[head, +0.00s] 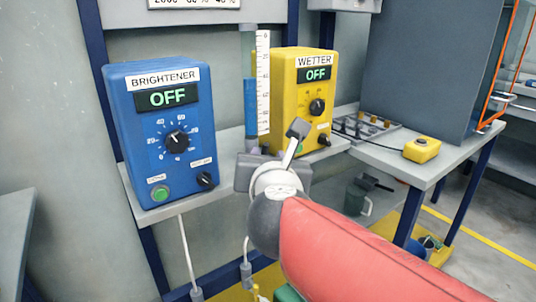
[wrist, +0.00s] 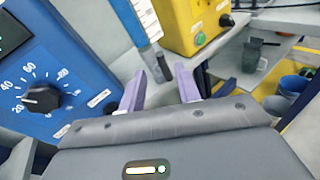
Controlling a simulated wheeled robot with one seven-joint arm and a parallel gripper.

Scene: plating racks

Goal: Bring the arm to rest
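My arm reaches up from the lower right of the head view, in front of the shelf with the control boxes. My gripper (wrist: 160,92) shows in the wrist view with its two purple fingers apart and nothing between them. In the head view the gripper is mostly hidden behind my wrist. It is in front of the shelf, between the blue BRIGHTENER box (head: 165,130) and the yellow WETTER box (head: 305,95). Both box displays read OFF. I cannot tell how far the fingers are from the shelf.
A tube with blue liquid (head: 250,105) and a white scale stands between the boxes. A table (head: 440,165) at the right holds a small yellow box (head: 422,149) and a tray of parts (head: 365,128). A dark green jug (head: 356,200) stands below. Cables hang under the shelf.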

